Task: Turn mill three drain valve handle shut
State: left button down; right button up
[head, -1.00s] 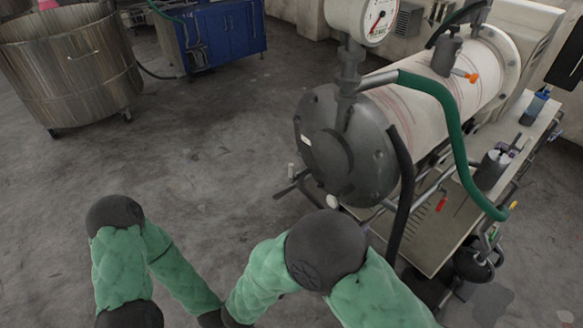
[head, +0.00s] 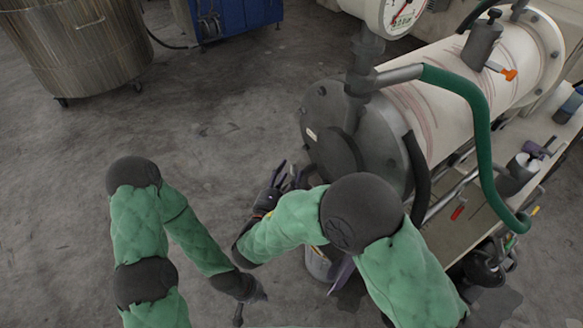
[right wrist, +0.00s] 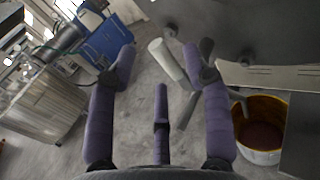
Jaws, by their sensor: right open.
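The mill is a pale horizontal drum with a dark round end cap (head: 345,130); no mill number is legible. Its drain valve handle looks to be the pale cylinder (right wrist: 165,59) in the right wrist view. My right gripper (head: 277,180) is open beside the cap's lower left edge. In the right wrist view, the spread purple fingers of the right gripper (right wrist: 158,62) have the pale cylinder between their tips, closer to the right finger. In the head view the gripper and arm hide the valve. My left gripper (head: 250,302) is low over the floor, its fingers unclear.
A bucket (head: 322,264) stands below the cap; the right wrist view shows its yellow rim (right wrist: 278,103) and dark red contents. A green hose (head: 480,130) loops over the mill's bench. A steel vat (head: 75,45) and blue cabinet (head: 235,15) stand behind open floor.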

jog(key=shift+x, duration=1.6)
grip_shut()
